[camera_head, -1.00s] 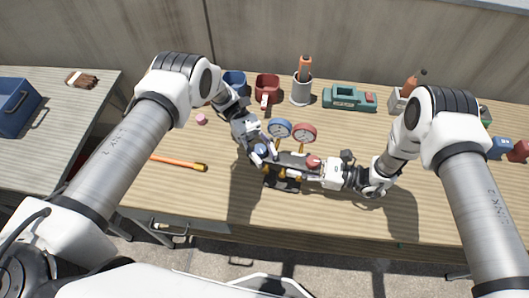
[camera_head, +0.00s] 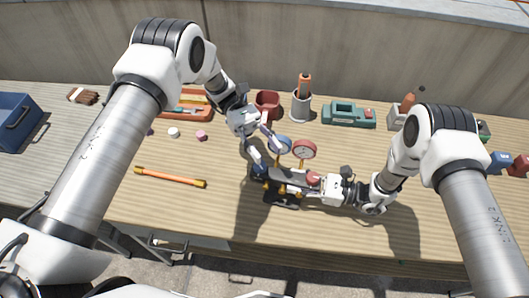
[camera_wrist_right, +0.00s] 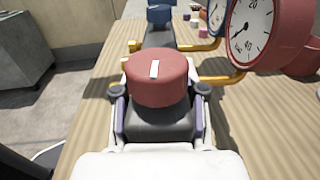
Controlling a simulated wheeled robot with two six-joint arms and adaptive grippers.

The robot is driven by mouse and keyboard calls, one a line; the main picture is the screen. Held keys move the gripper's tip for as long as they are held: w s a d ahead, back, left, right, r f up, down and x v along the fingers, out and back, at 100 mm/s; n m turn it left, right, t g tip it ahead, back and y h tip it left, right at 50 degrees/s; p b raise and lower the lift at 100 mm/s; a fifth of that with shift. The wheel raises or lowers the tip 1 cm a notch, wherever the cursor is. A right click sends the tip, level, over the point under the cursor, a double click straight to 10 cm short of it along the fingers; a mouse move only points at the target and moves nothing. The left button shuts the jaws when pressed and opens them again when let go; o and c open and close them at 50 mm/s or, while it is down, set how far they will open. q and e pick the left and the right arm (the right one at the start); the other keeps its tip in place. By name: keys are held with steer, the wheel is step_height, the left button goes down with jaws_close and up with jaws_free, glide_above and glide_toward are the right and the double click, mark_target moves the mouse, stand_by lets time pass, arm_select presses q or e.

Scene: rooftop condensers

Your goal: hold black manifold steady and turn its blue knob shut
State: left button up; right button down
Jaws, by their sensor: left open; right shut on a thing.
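The black manifold (camera_head: 288,178) lies across the middle of the wooden table, with a blue gauge (camera_head: 280,145) and a red gauge (camera_head: 304,149) behind it. My right gripper (camera_head: 318,184) is shut on its right end; in the right wrist view the fingers (camera_wrist_right: 160,115) flank the black body just under the red knob (camera_wrist_right: 157,82). The blue knob (camera_wrist_right: 160,17) is at the manifold's far end in that view, partly cut off by the top edge. My left gripper (camera_head: 262,150) is open and tilted down, just above the manifold's left end. The blue knob's mark cannot be made out.
A red mug (camera_head: 267,103), a grey cup with an orange-handled tool (camera_head: 301,106) and a green device (camera_head: 348,114) stand behind. An orange rod (camera_head: 170,177) lies to the left, with small caps and an orange tray (camera_head: 188,107) beyond. The table front is clear.

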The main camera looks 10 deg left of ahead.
arm_select(q)
steer(key=o, duration=0.4)
steer(key=shift+c, duration=0.2)
steer(key=n+t+y, duration=0.8)
steer(key=n+t, duration=0.4)
steer(key=t, duration=0.2)
glide_toward(260, 165)
steer(key=x, duration=0.9)
steer(key=shift+w, duration=0.1)
steer(key=shift+r, duration=0.1)
steer(key=c, duration=1.2)
